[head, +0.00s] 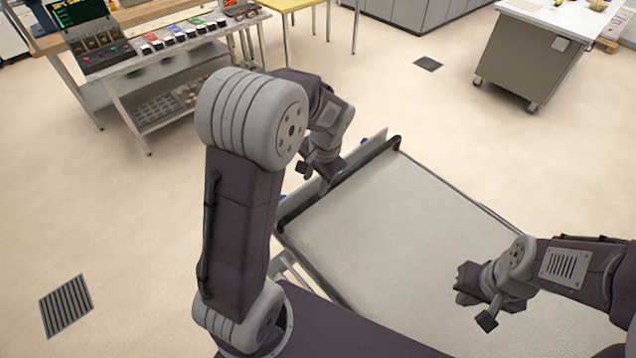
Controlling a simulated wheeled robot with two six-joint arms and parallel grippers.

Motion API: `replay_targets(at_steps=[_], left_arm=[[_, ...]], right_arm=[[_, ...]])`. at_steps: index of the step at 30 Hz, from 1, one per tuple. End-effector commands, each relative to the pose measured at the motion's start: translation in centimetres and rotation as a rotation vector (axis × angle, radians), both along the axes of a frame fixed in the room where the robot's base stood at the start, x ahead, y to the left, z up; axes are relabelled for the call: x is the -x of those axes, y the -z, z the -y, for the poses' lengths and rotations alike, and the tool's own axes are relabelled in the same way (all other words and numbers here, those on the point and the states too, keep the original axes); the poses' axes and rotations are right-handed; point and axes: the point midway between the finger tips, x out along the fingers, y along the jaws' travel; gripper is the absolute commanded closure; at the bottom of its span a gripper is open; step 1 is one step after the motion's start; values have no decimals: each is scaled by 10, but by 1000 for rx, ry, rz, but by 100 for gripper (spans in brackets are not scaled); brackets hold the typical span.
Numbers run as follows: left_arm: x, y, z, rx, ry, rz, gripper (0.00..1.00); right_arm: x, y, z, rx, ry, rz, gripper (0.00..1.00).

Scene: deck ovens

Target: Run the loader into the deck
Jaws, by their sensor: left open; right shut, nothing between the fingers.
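The loader (400,235) is a wide, flat, pale grey bed that fills the lower middle and right of the head view. A dark bar (357,170) runs along its upper left end, partly hidden by my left gripper and arm. My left gripper (318,172) is open beside this bar; I cannot tell whether it touches it. My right gripper (474,307) is shut and empty, over the lower right part of the bed. The oven deck is not in view.
A work table (150,62) with a screen and several small coloured items stands at the upper left. A grey wheeled cabinet (530,65) stands at the upper right. Pale floor (420,110) lies open beyond the loader. A floor grate (66,305) is at the lower left.

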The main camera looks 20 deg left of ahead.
Motion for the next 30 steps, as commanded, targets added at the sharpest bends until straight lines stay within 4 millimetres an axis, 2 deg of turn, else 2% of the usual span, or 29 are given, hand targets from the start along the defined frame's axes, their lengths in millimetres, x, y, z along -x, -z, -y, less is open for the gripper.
replay_targets(at_steps=[4,9,14,18,24,25,29,30], left_arm=[[1,18,-4,0,0,-8,57],[-2,54,-10,0,0,-8,57],[-4,79,-15,0,0,-5,57],[-5,88,-16,1,0,-1,57],[-6,89,-16,1,0,0,57],[-6,89,-16,1,0,0,60],[-6,89,-16,1,0,0,96],[-6,89,-16,1,0,0,100]], right_arm=[[0,-5,0,0,0,0,100],[0,-12,0,0,0,0,100],[0,-15,0,0,0,0,100],[0,-15,0,0,0,0,100],[0,-15,0,0,0,0,100],[0,-15,0,0,0,0,100],[0,-15,0,0,0,0,100],[0,-15,0,0,0,0,100]])
